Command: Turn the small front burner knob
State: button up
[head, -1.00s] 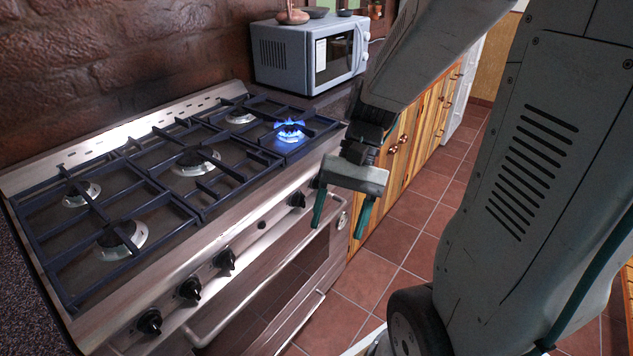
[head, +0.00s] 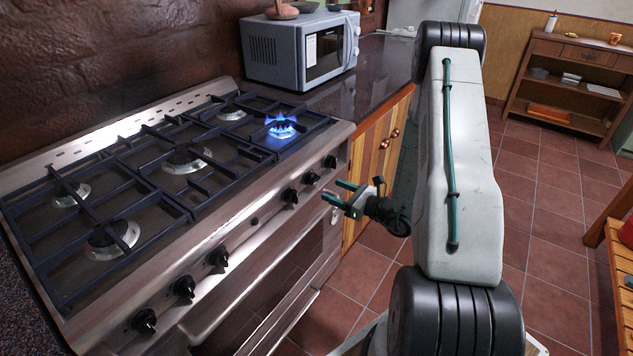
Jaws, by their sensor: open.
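A steel stove (head: 130,278) has several black knobs along its front panel. Three knobs are at the near left, and three are at the far right: one knob (head: 290,195), a middle one (head: 311,178) and the farthest (head: 331,161). Their markings are too small to read, so I cannot tell which one serves the small front burner. A blue flame (head: 281,126) burns on the front right burner. My gripper (head: 338,192) is open and empty. Its green fingers point left toward the panel, just right of and below the far knobs, apparently apart from them.
An oven handle (head: 222,300) runs below the knobs. A microwave (head: 300,50) stands on the dark counter (head: 380,70) behind the stove. Wooden cabinets (head: 375,150) lie beyond my gripper. A shelf (head: 570,85) stands far right, a wooden bench (head: 615,260) nearer. The tiled floor between is open.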

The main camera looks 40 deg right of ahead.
aim_at(317, 181)
jog(key=x, duration=0.8)
jog(key=shift+d+r, duration=0.1)
jog(key=shift+d, duration=0.2)
jog(key=c, duration=1)
